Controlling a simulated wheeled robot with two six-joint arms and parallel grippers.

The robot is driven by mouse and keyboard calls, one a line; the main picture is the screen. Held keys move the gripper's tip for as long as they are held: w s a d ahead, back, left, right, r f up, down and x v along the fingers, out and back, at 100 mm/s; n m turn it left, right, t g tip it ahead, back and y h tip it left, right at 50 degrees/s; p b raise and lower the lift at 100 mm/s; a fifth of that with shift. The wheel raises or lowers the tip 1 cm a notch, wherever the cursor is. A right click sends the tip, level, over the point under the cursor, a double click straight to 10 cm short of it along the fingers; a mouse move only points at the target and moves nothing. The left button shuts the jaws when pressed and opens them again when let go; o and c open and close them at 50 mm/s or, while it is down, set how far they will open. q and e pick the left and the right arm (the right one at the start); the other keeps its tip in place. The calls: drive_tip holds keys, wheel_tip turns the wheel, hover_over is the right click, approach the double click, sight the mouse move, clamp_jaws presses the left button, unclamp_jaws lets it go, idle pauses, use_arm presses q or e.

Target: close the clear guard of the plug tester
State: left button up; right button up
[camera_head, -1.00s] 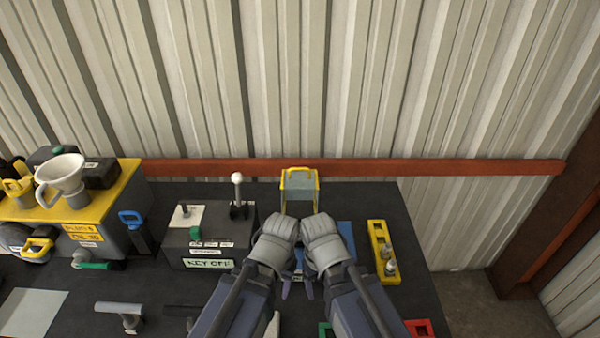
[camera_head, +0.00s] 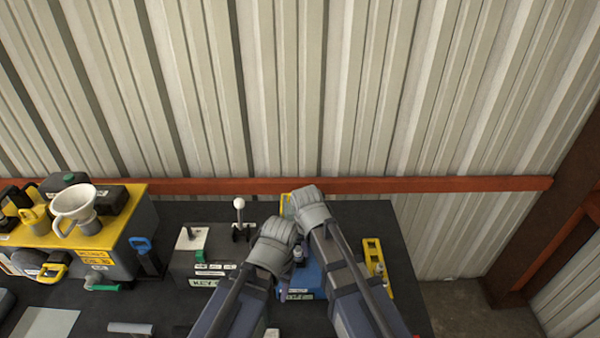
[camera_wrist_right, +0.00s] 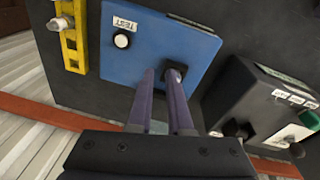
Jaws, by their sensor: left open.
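The blue plug tester (camera_head: 314,282) is mostly hidden under my arms in the head view. Its blue top shows in the right wrist view (camera_wrist_right: 150,35), with a TEST button and a dark socket or plug. The yellow-edged clear guard (camera_head: 285,205) stands at its far end, largely covered by my right gripper (camera_head: 312,205). In the wrist view, two purple fingers (camera_wrist_right: 161,72) reach over the blue top beside the dark part, with a narrow gap between them; their grip is unclear.
A grey box (camera_head: 190,262) with a lever (camera_head: 239,205) stands left of the tester. A yellow rack (camera_head: 380,268) lies to its right. A yellow-topped unit (camera_head: 85,227) with a funnel (camera_head: 74,207) is far left. A red rail (camera_head: 450,184) runs behind the table.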

drive_tip(key=w+r+t+p, duration=0.1)
drive_tip(key=w+r+p, duration=0.3)
drive_tip(key=w+r, duration=0.1)
drive_tip(key=w+a+r+m+p, duration=0.1)
drive_tip(key=w+r+p, duration=0.3)
drive_tip(key=w, duration=0.4)
drive_tip(key=w+a+r+m+t+p, duration=0.1)
drive_tip(key=w+r+p, duration=0.3)
drive_tip(key=w+r, duration=0.2)
drive_tip(key=shift+w+a+r+t+y, duration=0.3)
drive_tip(key=shift+w+y, duration=0.1)
drive_tip(key=shift+w, duration=0.1)
clamp_jaws()
use_arm(q)
wheel_tip(320, 180, up, 14)
drive_tip(key=shift+r, duration=0.25)
use_arm(e)
drive_tip(key=shift+w, duration=0.2)
use_arm(q)
drive_tip(key=shift+f, duration=0.15)
use_arm(e)
drive_tip(key=shift+f, duration=0.1)
wheel_tip(320, 180, down, 9)
drive_tip(key=b, duration=0.9)
drive_tip(key=shift+s+f, duration=0.1)
drive_tip(key=shift+s, duration=0.3)
use_arm(q)
wheel_tip(320, 180, down, 9)
use_arm(e)
drive_tip(key=shift+w, duration=0.1)
